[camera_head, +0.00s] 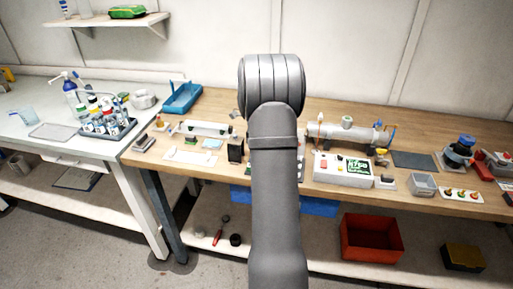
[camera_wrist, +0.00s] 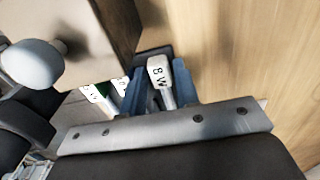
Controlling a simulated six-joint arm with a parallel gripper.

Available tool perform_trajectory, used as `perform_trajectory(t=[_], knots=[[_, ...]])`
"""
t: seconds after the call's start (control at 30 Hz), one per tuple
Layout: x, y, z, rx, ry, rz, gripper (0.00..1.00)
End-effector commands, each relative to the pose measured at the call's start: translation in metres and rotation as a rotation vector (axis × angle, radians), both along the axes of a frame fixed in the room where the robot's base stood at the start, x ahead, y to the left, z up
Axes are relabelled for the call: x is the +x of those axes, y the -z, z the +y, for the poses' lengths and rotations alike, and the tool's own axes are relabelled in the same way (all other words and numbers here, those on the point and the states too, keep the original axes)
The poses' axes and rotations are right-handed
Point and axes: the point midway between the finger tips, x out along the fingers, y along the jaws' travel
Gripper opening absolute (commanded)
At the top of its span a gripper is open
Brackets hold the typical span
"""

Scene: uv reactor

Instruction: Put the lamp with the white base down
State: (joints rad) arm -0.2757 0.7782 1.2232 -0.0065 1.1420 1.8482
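In the wrist view a lamp's white base (camera_wrist: 159,73), marked "8 W", sits between the two blue fingers of my gripper (camera_wrist: 160,88). The fingers press close on both sides, and the gripper looks shut on it. Only the base end shows; the rest of the lamp is hidden. A dark block (camera_wrist: 152,53) lies just beyond the base; I cannot tell whether they touch. Other white pieces marked with a "W" (camera_wrist: 92,93) show left of the fingers, with a bit of green. In the head view my arm hides the gripper and the lamp.
A brown-grey box-like body (camera_wrist: 95,22) stands close at the upper left of the wrist view. On the bench are a cylindrical reactor (camera_head: 340,133), a control box (camera_head: 343,168), a small black box (camera_head: 235,150), a white tray (camera_head: 195,157) and a dark mat (camera_head: 413,160).

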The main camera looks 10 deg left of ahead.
Motion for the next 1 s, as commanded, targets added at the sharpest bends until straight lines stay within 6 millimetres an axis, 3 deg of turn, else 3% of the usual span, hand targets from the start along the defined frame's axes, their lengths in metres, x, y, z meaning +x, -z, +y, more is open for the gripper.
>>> perform_trajectory(t=[0.23,0.7,1.0], knots=[[0.001,-0.018,0.0,0.001,0.0,-0.003,0.28],[0.001,-0.11,0.001,0.0,0.001,-0.003,0.28],[0.0,-0.124,0.001,-0.001,0.001,0.0,0.28]])
